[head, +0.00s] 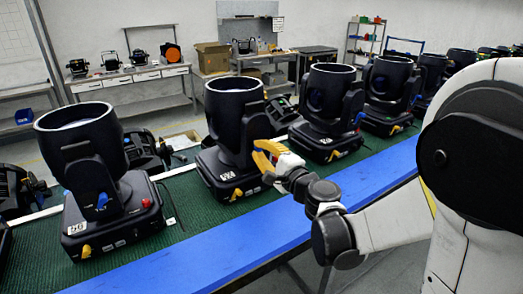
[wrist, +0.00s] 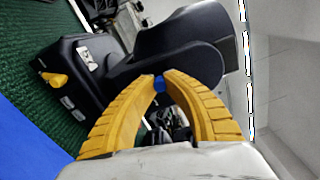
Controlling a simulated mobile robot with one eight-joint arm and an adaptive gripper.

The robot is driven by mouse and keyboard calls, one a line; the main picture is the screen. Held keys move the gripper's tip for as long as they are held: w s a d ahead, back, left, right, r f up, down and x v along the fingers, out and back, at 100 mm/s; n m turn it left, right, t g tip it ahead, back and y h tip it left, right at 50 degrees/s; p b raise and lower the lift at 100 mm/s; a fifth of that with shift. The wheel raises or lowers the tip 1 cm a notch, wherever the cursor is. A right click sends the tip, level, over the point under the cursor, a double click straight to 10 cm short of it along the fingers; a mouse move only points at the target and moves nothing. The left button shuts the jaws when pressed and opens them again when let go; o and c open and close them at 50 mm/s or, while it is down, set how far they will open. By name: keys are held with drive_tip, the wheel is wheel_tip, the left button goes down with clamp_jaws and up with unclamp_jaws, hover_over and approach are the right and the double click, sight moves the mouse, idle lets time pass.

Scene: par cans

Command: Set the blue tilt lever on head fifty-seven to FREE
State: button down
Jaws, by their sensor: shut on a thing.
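Head fifty-seven (head: 232,118) is a black moving head standing upright on the green mat, second from the left; its number plate is small. It fills the upper middle of the wrist view (wrist: 185,45). My gripper (head: 262,155), with yellow ribbed fingers, reaches its near right side. In the wrist view the fingertips (wrist: 160,79) close on the blue tilt lever (wrist: 159,84) beside the black arm of the head. Only a small blue piece of the lever shows between them; the fingers hide it in the head view. I cannot read any lever markings.
A yellow lever (head: 236,194) sits low on the same base. Head fifty-six (head: 95,170), with its own blue lever (head: 102,201), stands left. Another black head (head: 328,110) stands close on the right. A blue strip (head: 215,262) runs along the bench's front edge.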

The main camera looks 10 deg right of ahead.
drive_tip(key=shift+a+f+n, duration=0.1)
drive_tip(key=shift+n, duration=0.5)
drive_tip(key=shift+s, duration=0.1)
drive_tip(key=c, duration=1.4)
unclamp_jaws()
drive_tip(key=v, duration=1.2)
